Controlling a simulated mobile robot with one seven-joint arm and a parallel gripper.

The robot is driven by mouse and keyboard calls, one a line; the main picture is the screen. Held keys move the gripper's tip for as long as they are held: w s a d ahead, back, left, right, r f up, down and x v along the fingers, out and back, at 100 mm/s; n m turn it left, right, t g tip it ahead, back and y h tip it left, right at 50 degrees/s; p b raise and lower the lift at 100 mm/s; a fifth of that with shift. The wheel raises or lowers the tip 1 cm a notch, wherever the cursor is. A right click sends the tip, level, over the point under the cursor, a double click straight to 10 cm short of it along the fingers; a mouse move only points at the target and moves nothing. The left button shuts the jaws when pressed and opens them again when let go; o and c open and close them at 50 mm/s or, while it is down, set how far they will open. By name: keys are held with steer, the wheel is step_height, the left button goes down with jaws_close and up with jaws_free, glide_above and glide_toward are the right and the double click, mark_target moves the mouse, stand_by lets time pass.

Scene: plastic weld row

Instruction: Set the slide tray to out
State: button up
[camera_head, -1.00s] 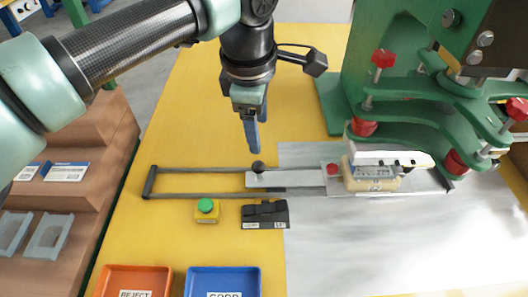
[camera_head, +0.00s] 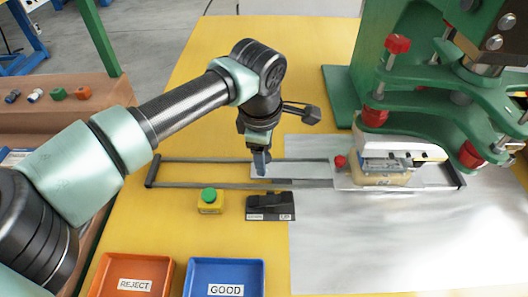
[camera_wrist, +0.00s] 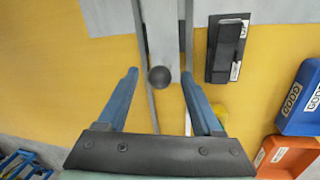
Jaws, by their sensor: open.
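The slide tray (camera_head: 341,182) sits on two dark rails at the green press, toward the right end of the rails. It carries a cream block (camera_head: 385,179) with a white and grey piece on top. A flat grey bar (camera_head: 300,171) runs left from it. The bar's round black knob (camera_wrist: 159,77) shows in the wrist view and is hidden behind my fingers in the head view. My gripper (camera_head: 260,170) is low over the bar's left end, pointing down. In the wrist view its blue fingers are open, one on each side of the knob with gaps between.
The green press (camera_head: 345,98) with red knobs stands at the right. A green button on a yellow box (camera_head: 209,201) and a black switch box (camera_head: 270,206) lie in front of the rails. An orange REJECT bin (camera_head: 134,273) and blue GOOD bin (camera_head: 224,276) are nearer.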

jaws_close()
stand_by(0.3)
stand_by(1.1)
